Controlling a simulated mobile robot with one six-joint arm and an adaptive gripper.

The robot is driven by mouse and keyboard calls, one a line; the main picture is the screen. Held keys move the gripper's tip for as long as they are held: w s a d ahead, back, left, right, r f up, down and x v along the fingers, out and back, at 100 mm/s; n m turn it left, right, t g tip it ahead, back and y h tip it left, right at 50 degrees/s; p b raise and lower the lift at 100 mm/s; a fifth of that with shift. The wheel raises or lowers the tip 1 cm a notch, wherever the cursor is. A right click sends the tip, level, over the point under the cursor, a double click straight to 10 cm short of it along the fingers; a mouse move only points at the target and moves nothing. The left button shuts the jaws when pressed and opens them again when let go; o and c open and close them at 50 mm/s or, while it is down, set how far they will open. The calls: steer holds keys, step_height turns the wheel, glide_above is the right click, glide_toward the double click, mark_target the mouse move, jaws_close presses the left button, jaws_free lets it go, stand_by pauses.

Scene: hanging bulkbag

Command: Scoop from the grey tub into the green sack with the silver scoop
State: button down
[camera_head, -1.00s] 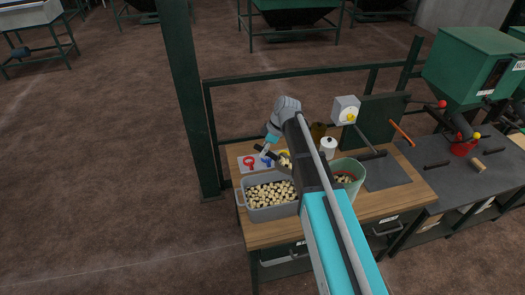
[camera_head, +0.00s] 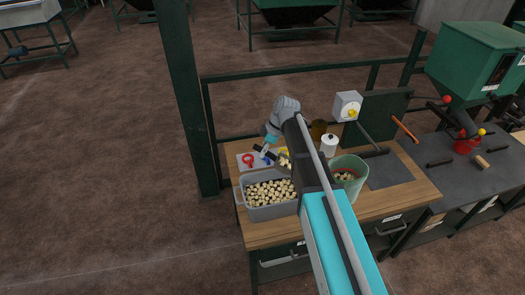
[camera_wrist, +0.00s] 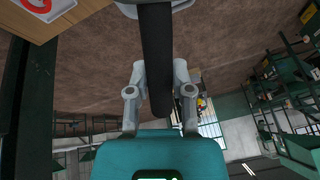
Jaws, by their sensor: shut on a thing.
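The grey tub (camera_head: 268,213) stands on the wooden bench, full of pale chunky pieces. The green sack (camera_head: 346,194) is a pale green open container to its right, with some pieces inside. My gripper (camera_head: 266,147) is above the back of the tub, shut on the dark handle of the scoop (camera_head: 285,162). Pale pieces show at the scoop, which my arm partly hides. In the wrist view, the fingers of my gripper (camera_wrist: 159,98) close around the dark handle (camera_wrist: 157,50); the bowl of the scoop is mostly out of view.
A board with a red ring tool (camera_head: 249,160) lies behind the tub. A white canister (camera_head: 329,146), a brown jar (camera_head: 318,129) and a dial box (camera_head: 347,106) stand behind the sack. A dark plate (camera_head: 388,172) lies right of it. A green post (camera_head: 190,100) rises at left.

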step_height(320, 180, down, 19)
steer(key=b, duration=1.7)
steer(key=shift+r+b, duration=0.2)
steer(key=shift+b, duration=0.15)
steer(key=shift+a+r+p, duration=0.1)
steer(key=shift+r+p, duration=0.4)
steer(key=shift+p, duration=0.1)
steer(key=a+r+h+p, duration=0.3)
steer(key=r+h+p, duration=0.2)
steer(key=r+p, duration=0.4)
steer(key=shift+w+r+g+p, duration=0.2)
steer(key=shift+g+p, duration=0.1)
steer(key=shift+p, duration=0.55)
stand_by(1.0)
steer(key=shift+a, duration=0.1)
stand_by(0.9)
